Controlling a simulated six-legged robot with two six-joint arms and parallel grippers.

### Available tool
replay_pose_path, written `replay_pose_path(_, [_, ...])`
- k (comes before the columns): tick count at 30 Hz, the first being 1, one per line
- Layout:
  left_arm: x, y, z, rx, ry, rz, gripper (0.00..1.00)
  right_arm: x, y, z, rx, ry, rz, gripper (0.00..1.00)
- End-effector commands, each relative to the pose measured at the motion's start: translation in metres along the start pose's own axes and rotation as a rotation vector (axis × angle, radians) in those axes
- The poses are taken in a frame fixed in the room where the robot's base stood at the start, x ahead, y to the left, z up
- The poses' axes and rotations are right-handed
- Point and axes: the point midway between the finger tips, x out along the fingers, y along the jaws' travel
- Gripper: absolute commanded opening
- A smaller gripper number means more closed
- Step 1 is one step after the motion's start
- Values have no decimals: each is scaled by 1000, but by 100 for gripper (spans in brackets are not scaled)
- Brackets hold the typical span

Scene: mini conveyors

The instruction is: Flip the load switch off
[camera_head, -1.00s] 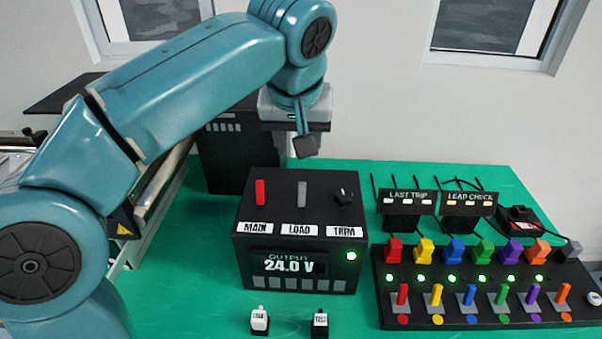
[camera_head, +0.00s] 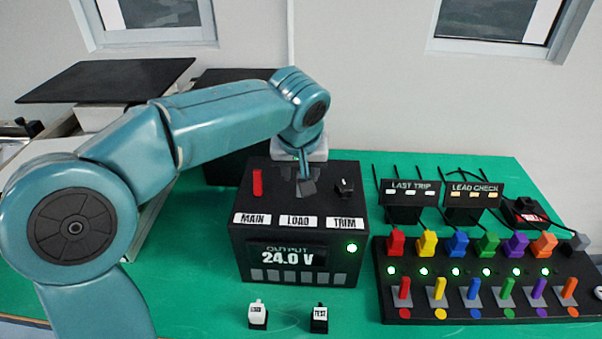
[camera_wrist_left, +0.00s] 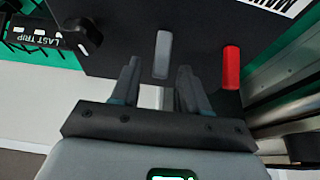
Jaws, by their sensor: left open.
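The black power supply box (camera_head: 240,262) stands on the green table, with MAIN, LOAD and TRIM labels and a display reading 24.0 V. Its green lamp (camera_head: 352,248) is lit. The grey load switch lever (camera_wrist_left: 162,54) shows in the left wrist view, in line with the gap between my fingers. In the head view my left gripper (camera_head: 306,184) is over the box top and largely hides this lever. My left gripper (camera_wrist_left: 158,72) is open, a finger to each side of the lever's line. I cannot tell whether either finger touches it.
The red main lever (camera_head: 257,182) stands left of my gripper and the black trim knob (camera_head: 344,188) right of it. Two small units (camera_head: 258,316) (camera_head: 319,319) sit in front. A black panel with coloured levers (camera_head: 385,268) is at the right.

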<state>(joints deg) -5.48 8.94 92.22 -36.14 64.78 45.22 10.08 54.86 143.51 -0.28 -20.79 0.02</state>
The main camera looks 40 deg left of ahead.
Motion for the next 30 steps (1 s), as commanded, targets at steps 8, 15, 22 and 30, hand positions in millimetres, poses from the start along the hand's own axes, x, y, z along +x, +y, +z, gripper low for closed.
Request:
replay_pose_path(8, [15,0,-2,0,0,0,45,0,0,0,0,0,0,0])
replay_pose_path(15, [15,0,-2,0,0,0,22,0,0,0,0,0,0,0])
replay_pose_path(22, [15,0,-1,0,1,1,0,1,0,0,0,0,0,0])
replay_pose_path(30, [19,0,4,1,65,3,0,26,9,-1,0,0,0,0])
